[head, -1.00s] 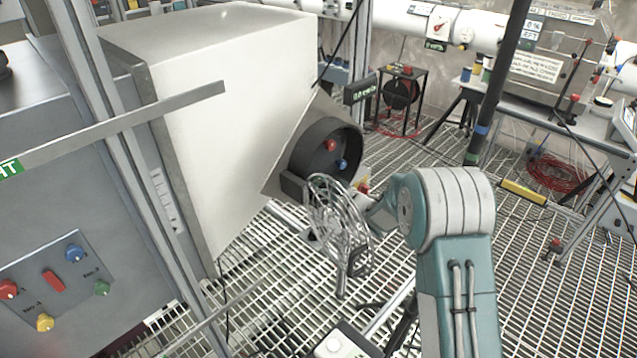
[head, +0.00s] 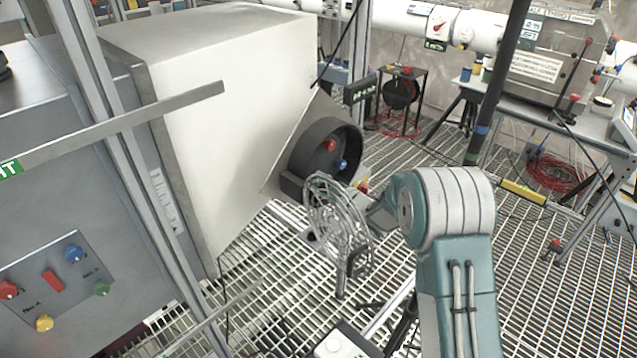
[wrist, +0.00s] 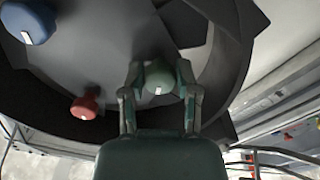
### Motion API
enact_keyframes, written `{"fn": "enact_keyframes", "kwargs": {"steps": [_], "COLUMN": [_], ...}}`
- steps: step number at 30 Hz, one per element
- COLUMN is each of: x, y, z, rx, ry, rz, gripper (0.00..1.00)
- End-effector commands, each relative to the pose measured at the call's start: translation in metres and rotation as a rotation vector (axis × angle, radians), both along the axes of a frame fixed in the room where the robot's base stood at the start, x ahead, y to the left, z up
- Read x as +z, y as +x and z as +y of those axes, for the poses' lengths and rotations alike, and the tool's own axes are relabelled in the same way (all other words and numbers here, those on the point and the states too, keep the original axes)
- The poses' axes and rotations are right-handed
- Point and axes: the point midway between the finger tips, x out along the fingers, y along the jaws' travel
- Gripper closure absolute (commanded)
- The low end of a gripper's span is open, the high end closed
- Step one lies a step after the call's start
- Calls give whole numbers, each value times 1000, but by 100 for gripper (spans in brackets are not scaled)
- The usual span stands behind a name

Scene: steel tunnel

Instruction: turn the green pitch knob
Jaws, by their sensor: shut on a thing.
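The green knob (wrist: 160,78) sits on the dark round panel (wrist: 95,55) and has a small white mark on its face. In the wrist view my gripper (wrist: 160,88) is shut on it, one finger on each side. In the head view the round panel (head: 325,150) shows at the end of the white housing, and the green knob is hidden there. My fingers are also hidden in the head view behind the wire fan guard and my arm.
On the same panel are a blue knob (wrist: 28,24) at the upper left and a red knob (wrist: 85,106) at the lower left. The round wire guard (head: 340,220) stands in front of the panel. The grated floor (head: 270,255) is open below.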

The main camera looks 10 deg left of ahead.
Motion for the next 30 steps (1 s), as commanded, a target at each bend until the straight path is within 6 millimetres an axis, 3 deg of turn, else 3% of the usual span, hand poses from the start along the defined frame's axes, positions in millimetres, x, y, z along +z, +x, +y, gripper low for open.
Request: {"fn": "enact_keyframes", "kwargs": {"steps": [13,14,15,16,30], "x": [0,0,0,0,0], "y": [-1,-1,-1,-1,-5], "z": [1,1,1,1,-6], "rx": [3,3,3,3,1], "ry": [-7,-7,-7,-7,-7], "rz": [-10,-10,-10,-10,-8], "gripper": [100,46,28,24,24]}}
